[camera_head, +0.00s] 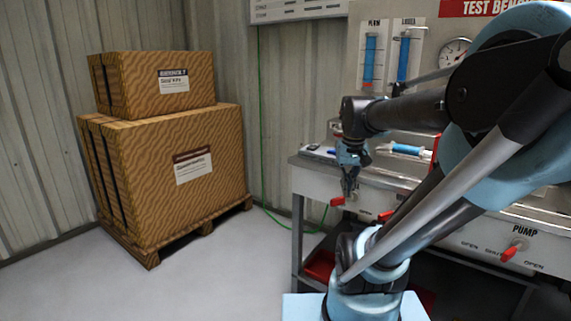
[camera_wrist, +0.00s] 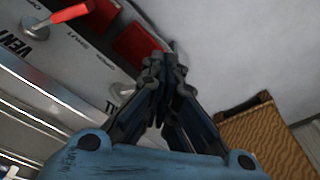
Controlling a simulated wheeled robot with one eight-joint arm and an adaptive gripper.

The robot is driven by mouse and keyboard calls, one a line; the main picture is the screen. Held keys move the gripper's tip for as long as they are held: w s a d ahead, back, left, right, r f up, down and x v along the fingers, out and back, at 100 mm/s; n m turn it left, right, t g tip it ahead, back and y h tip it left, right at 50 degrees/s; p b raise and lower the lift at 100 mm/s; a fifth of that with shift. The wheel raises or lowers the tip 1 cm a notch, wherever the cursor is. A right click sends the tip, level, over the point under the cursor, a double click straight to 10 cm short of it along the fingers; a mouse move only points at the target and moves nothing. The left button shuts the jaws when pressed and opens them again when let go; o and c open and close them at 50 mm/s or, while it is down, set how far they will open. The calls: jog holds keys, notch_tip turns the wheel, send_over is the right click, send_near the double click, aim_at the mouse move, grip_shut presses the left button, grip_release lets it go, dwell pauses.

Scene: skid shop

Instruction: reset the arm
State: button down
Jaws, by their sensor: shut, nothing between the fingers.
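My gripper (camera_head: 349,182) hangs at the end of my arm in front of the left end of the grey test bench (camera_head: 298,205). Its fingers point down and are shut with nothing between them. In the wrist view the fingertips of my gripper (camera_wrist: 157,68) meet at the middle of the picture. The gripper is close to a red-handled valve (camera_head: 338,201) on the bench front. I cannot tell whether they touch. My arm hides much of the bench.
Two stacked brown boxes (camera_head: 213,140) stand on a wooden pallet (camera_head: 205,226) at the left. A red tray (camera_head: 320,266) sits low under the bench. A green hose (camera_head: 262,130) runs down the wall. The floor (camera_head: 150,290) between pallet and bench is clear.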

jog(key=s+f, duration=0.9)
jog(key=f, duration=0.2)
jog(key=shift+t, duration=0.3)
jog(key=shift+s+f, duration=0.1)
jog(key=shift+w+f, duration=0.2)
jog(key=shift+w, duration=0.25)
dwell(4.0)
